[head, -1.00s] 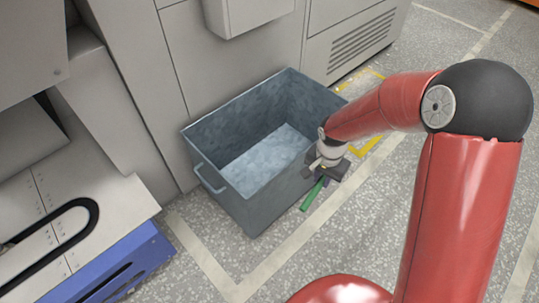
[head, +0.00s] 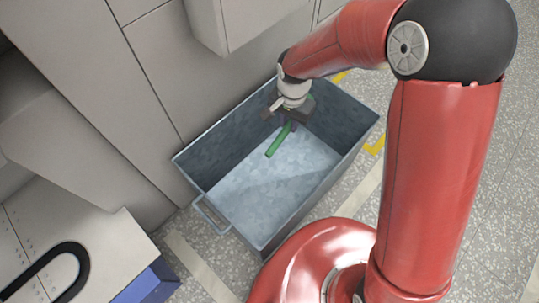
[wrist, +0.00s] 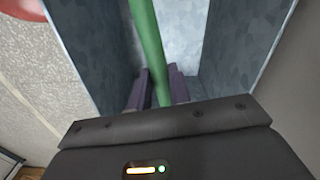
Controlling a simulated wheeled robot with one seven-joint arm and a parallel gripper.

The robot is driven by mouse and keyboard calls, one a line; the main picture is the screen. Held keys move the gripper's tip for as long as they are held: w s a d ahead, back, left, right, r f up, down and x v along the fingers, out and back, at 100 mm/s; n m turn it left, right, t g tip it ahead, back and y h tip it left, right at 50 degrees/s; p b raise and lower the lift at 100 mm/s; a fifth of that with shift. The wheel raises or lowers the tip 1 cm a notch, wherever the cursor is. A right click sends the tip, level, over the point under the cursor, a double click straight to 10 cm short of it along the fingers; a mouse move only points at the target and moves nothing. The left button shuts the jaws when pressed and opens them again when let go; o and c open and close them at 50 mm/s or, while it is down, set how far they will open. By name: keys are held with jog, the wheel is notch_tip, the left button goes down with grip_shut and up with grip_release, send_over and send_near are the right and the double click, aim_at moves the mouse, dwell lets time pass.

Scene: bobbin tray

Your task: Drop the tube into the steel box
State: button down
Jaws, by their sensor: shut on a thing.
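The green tube (head: 279,140) is held in my gripper (head: 290,124), which is shut on it. The tube slants down to the left from the jaws in the head view. The steel box (head: 208,205) is an open grey-blue bin, and the gripper and tube show over its opening, toward its far right part. In the wrist view the tube (wrist: 147,45) runs between the two dark fingers (wrist: 160,92), with the box's walls (wrist: 93,45) on both sides and its pale floor behind. I see nothing else in the box.
A grey cabinet wall (head: 140,75) stands right behind the box, with a protruding grey housing (head: 245,20) above. A machine with a black oval track (head: 62,270) and blue base (head: 150,285) is at the lower left. Speckled floor (head: 455,190) is clear on the right.

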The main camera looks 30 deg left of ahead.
notch_tip(320, 180, down, 6)
jog(key=b, duration=0.2)
jog(key=shift+b, duration=0.3)
jog(key=c, duration=1.2)
grip_release()
notch_tip(320, 180, up, 8)
jog(key=shift+f, duration=0.1)
